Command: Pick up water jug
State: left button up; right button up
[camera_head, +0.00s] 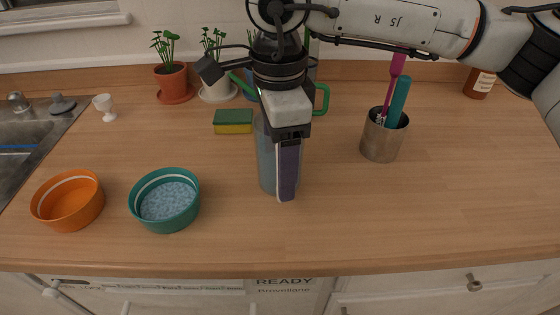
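The water jug (265,160) is a bluish-grey, see-through vessel standing upright in the middle of the counter. A green handle part (322,98) shows to the right of my gripper. My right gripper (287,185) reaches in from the upper right, with its fingers pointing down in front of the jug. Its wrist and fingers hide much of the jug's top and right side. The fingers are seen edge-on, so I cannot tell their gap or whether they touch the jug. My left gripper is not in view.
An orange bowl (68,203) and a teal bowl (165,203) stand at left. A sponge (233,121) and potted plants, one in a terracotta pot (173,82), are behind. A metal utensil cup (382,142) stands right of the jug. The counter's right side (470,190) is clear.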

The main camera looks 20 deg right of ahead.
notch_tip(320, 180, down, 5)
jog(key=shift+f, duration=0.1)
jog(key=c, duration=1.7)
